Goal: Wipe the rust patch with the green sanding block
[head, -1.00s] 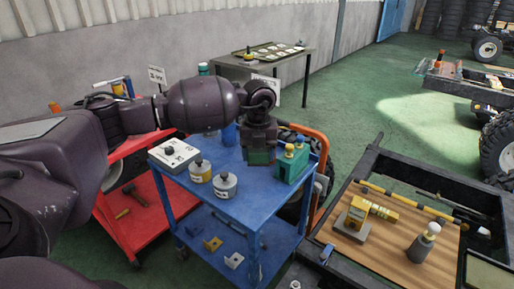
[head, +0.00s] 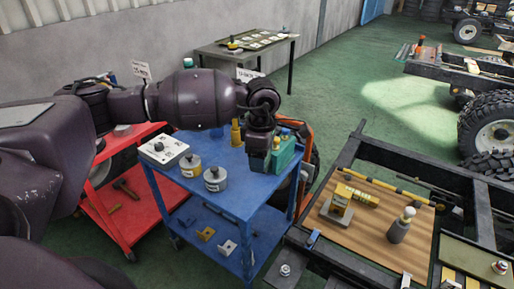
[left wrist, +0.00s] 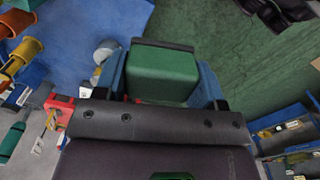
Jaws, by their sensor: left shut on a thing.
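My left gripper (head: 258,160) is shut on the green sanding block (head: 254,165), over the far right part of the blue trolley's top. In the left wrist view the block (left wrist: 163,74) sits between the two fingers, its green face in plain sight. In the head view the block is mostly hidden by the gripper, and its gap above the trolley is hard to judge. I cannot make out a rust patch in either view. My right gripper is not in view.
The blue trolley (head: 225,193) carries a white box (head: 163,150), two weight-like canisters (head: 215,179) and a teal block (head: 286,158) close beside my gripper. A dark chassis frame (head: 345,150) with a wooden board (head: 372,228) stands to the right.

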